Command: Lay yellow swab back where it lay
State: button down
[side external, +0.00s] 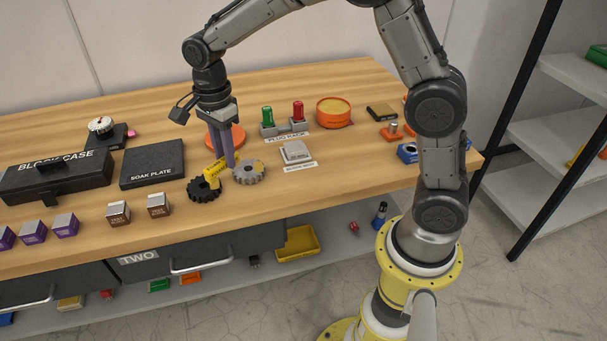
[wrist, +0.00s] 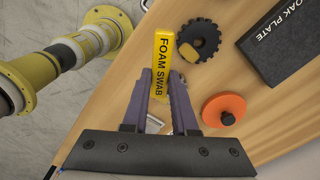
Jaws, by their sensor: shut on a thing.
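The yellow foam swab, a block lettered FOAM SWAB, is between the fingers of my gripper (side external: 226,163). In the wrist view the swab (wrist: 163,58) sticks out beyond the fingertips of my gripper (wrist: 161,82), which is shut on it. In the side view the swab (side external: 213,169) is tilted, close to the black gear (side external: 203,192) and grey gear (side external: 246,176). I cannot tell whether it touches either gear or the table. The dark soak plate (side external: 152,170) lies to the left on the wooden table, and its corner shows in the wrist view (wrist: 282,48).
An orange disc (wrist: 222,110) with a dark knob lies near my gripper. The black block case (side external: 55,178) stands far left. Brown blocks (side external: 118,214) sit near the front edge. The plug rack (side external: 285,129) and orange round tub (side external: 333,113) stand behind right. Bare wood lies at the back.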

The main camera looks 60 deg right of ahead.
jog(key=s+d+r+m, duration=0.25)
jog(key=s+d, duration=0.25)
jog(key=s, duration=0.8)
jog(key=s+d+r+m, duration=0.2)
jog(key=s+d+m, duration=0.25)
jog(key=s, duration=0.85)
jog(key=w+d+f, duration=0.2)
jog(key=w+f, duration=0.1)
jog(key=w, duration=0.1)
jog(key=w+d+f, duration=0.2)
jog(key=w+f, duration=0.1)
jog(key=w, duration=0.1)
jog(key=w+d+f, duration=0.1)
jog(key=w+f, duration=0.2)
jog(key=w, duration=0.2)
jog(key=shift+d+f, duration=0.2)
jog(key=shift+d, duration=0.2)
jog(key=shift+w+f, duration=0.15)
jog(key=shift+f, duration=0.1)
jog(key=shift+w+d+f, duration=0.1)
jog(key=shift+f, duration=1.5)
jog(key=shift+f, duration=0.2)
jog(key=c, duration=0.7)
grip_release()
